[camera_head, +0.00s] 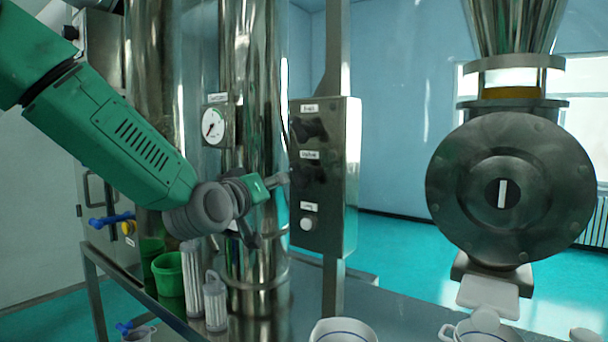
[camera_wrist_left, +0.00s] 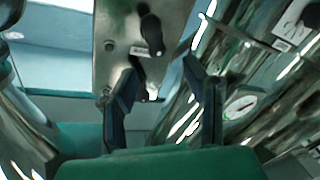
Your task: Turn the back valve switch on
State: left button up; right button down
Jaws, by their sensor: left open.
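A grey steel control box (camera_head: 341,180) stands on a post in the middle of the head view. Its front has a black upper knob (camera_head: 310,128), a darker middle knob (camera_head: 308,174) and a pale round button (camera_head: 307,224), each with a small label too blurred to read surely. My left gripper (camera_head: 284,178) reaches in from the left, close to the middle knob. In the left wrist view its two dark fingers (camera_wrist_left: 165,85) are open and apart, pointing at the box (camera_wrist_left: 113,20). A black knob (camera_wrist_left: 152,35) shows beyond the fingers. Contact cannot be told. My right gripper is out of view.
A dial gauge (camera_head: 214,126) on a shiny steel column (camera_head: 255,60) stands left of the box. A green cup (camera_head: 168,272) and white cylinders (camera_head: 215,302) sit below my arm. A large round steel housing (camera_head: 510,190) is at right. White cups (camera_head: 343,331) stand in front.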

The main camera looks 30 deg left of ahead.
aim_at(299, 176)
pick_arm(q)
jog(key=w+p, duration=0.3)
jog(key=w, duration=0.8)
jog(key=shift+w+a+r, duration=0.1)
jog(key=shift+w+r, duration=0.05)
jog(key=shift+w+a, duration=0.3)
jog(key=shift+w, duration=0.25)
jog(key=shift+a+f, duration=0.25)
jog(key=shift+a, duration=0.15)
jog(key=shift+d, duration=0.25)
grip_shut()
jog(key=shift+d, duration=0.2)
